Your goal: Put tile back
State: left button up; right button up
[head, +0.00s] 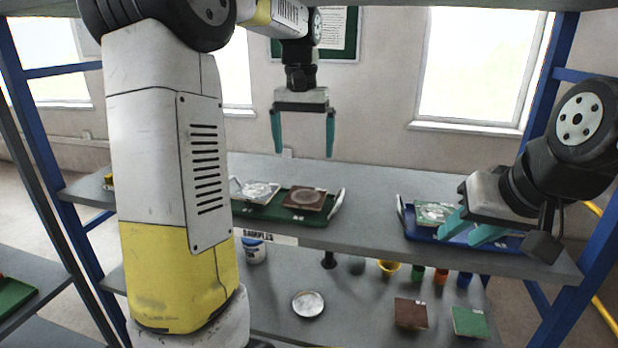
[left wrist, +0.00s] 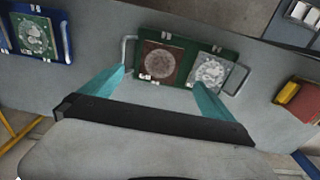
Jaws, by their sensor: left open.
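A green tray (head: 318,218) on the upper shelf holds a white patterned tile (head: 257,192) and a brown tile with a round pattern (head: 305,199). Both tiles also show in the left wrist view, the brown one (left wrist: 160,62) left of the white one (left wrist: 211,72). A blue tray (head: 408,226) at the right holds a green-and-white patterned tile (head: 434,212). My left gripper (head: 303,153) is open and empty, pointing down above the green tray. My right gripper (head: 462,230) is over the blue tray, its fingers apart, partly hiding that tray; I see nothing between them.
The lower shelf carries a plain brown tile (head: 411,313), a green tile (head: 469,322), a round pale dish (head: 308,303), a white tub (head: 253,249), a yellow bowl (head: 389,267) and small coloured containers. Blue uprights stand at both ends. The upper shelf is bare between the trays.

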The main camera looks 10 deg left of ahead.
pick_arm(q)
jog(key=s+d+f+t+h, duration=0.1)
jog(key=s+f+t, duration=0.1)
jog(key=s, duration=0.9)
jog(key=s+d+f+t+h, duration=0.1)
jog(key=s+f+t, duration=0.1)
jog(key=s, duration=0.9)
jog(key=shift+s+t, duration=0.2)
jog(key=shift+t, duration=0.7)
